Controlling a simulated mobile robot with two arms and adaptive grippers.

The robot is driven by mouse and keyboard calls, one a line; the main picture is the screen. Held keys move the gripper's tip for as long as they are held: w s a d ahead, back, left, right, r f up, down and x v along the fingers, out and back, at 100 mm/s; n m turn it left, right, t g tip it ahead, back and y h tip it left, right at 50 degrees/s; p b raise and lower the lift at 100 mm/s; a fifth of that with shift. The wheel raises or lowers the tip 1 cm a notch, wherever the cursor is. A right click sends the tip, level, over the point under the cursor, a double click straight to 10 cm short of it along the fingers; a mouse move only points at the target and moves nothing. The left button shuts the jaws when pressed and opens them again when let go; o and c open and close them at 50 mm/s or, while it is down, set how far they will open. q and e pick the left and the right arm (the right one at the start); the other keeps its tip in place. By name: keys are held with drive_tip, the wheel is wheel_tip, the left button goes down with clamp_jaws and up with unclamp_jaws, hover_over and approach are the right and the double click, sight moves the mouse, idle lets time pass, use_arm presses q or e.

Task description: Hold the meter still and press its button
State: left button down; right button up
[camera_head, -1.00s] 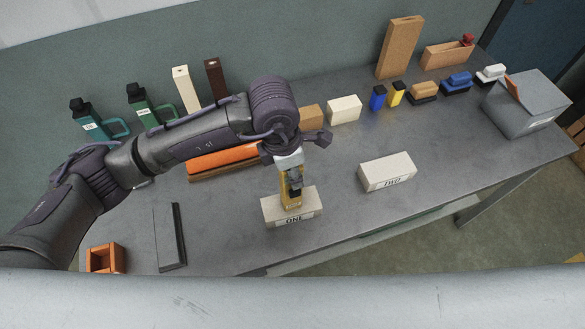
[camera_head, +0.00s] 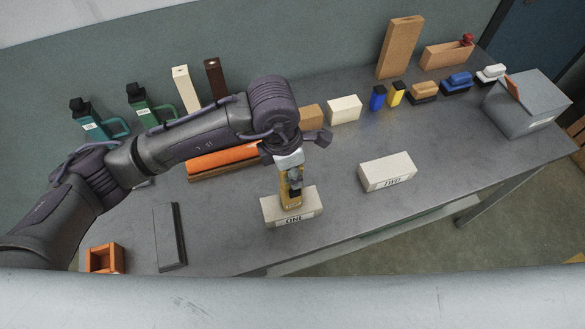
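A yellow meter (camera_head: 286,197) with dark parts stands about upright, its lower end at the top of the pale brick labelled ONE (camera_head: 275,213). I cannot tell whether it touches the brick or is just above it. My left gripper (camera_head: 295,182) points down from above and appears shut on the meter; its fingers hide part of it. The meter's button cannot be made out. A second pale brick labelled TWO (camera_head: 387,172) lies to the right, apart from the gripper. My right gripper is not in view.
An orange roll (camera_head: 222,158) lies behind my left arm. A dark flat bar (camera_head: 169,237) and an orange-brown open box (camera_head: 104,259) are at the front left. Small blocks, brushes and a grey box (camera_head: 527,108) line the back right. The tabletop between brick ONE and brick TWO is clear.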

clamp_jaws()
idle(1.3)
